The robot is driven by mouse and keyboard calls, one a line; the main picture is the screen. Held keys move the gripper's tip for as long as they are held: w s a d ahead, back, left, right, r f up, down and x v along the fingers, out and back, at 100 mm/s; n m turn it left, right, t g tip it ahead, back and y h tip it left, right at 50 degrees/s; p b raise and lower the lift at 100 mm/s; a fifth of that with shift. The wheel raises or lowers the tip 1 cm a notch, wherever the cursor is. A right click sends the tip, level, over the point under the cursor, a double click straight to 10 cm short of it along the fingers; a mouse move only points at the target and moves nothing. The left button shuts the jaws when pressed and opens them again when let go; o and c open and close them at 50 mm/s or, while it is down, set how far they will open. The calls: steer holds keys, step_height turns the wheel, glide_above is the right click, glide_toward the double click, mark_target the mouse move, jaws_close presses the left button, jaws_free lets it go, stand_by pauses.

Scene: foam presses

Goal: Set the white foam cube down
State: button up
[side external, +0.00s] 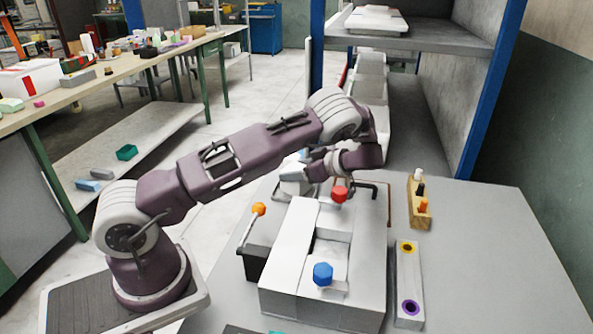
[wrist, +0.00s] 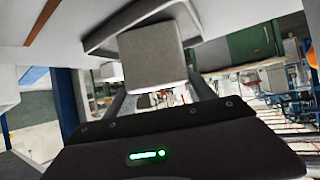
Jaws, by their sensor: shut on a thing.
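In the wrist view, my gripper (wrist: 156,75) is shut on the white foam cube (wrist: 152,50), which looks pale grey there. A finger shows on each side of the cube, and the fingertips are partly hidden. A pale, dark-edged surface lies close behind the cube; I cannot tell whether they touch. In the side external view, my wrist is bent over the back of a white press (side external: 285,255). I cannot make out the cube clearly there.
The press carries a red knob (side external: 339,193) and a blue knob (side external: 322,273). An orange-knobbed lever (side external: 258,209) stands at its left. A white strip with yellow and purple rings (side external: 408,285) and a wooden peg holder (side external: 418,203) stand right. The table's right side is clear.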

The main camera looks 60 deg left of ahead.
steer(key=o, duration=1.3)
